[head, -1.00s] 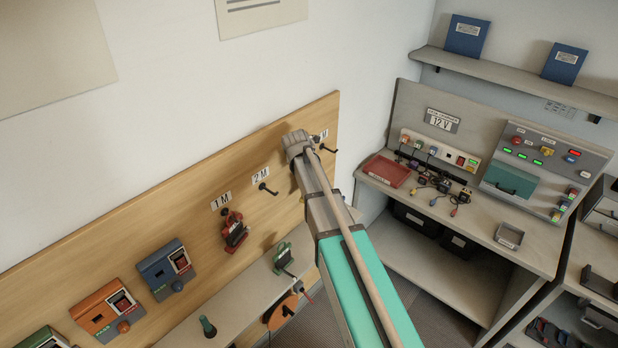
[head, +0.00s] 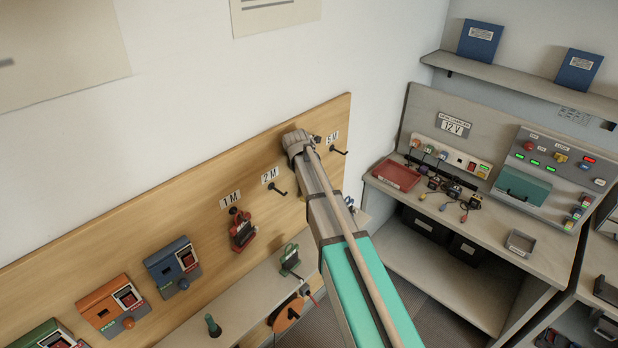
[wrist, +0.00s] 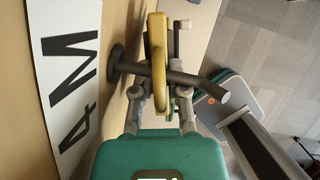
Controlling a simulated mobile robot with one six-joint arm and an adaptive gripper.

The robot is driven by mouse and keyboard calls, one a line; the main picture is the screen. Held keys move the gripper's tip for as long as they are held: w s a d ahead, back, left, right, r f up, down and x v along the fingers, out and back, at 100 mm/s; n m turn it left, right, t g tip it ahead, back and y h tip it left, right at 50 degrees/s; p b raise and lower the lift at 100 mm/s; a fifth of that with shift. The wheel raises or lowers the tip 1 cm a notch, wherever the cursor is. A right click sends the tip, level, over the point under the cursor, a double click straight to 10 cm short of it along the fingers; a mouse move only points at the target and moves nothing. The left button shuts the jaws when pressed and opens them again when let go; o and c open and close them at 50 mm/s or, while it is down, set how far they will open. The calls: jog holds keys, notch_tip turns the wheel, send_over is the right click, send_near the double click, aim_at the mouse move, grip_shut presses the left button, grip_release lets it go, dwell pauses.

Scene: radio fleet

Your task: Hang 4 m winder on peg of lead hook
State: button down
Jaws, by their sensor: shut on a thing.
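The 4 m winder shows in the wrist view as a yellow loop (wrist: 158,50) in my gripper (wrist: 161,98). My gripper is shut on it, a finger on each side. A dark peg (wrist: 200,83) with an angled tip stands out from the wooden board, beside a white 4M label (wrist: 70,80). The yellow loop and the peg cross in the wrist view; I cannot tell for sure whether the peg passes through the loop. In the head view my arm hides the winder and the 4M peg.
Below is a shelf with a green winder (head: 290,262). A charging bench (head: 455,255) stands right.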

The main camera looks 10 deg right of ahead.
jog(key=shift+w+d+f, duration=0.25)
jog(key=shift+w+f, duration=0.1)
jog(key=shift+w, duration=0.05)
jog(key=shift+s, duration=0.15)
jog(key=shift+a, duration=0.1)
jog(key=c, duration=0.6)
grip_release()
jog(key=shift+s, duration=0.1)
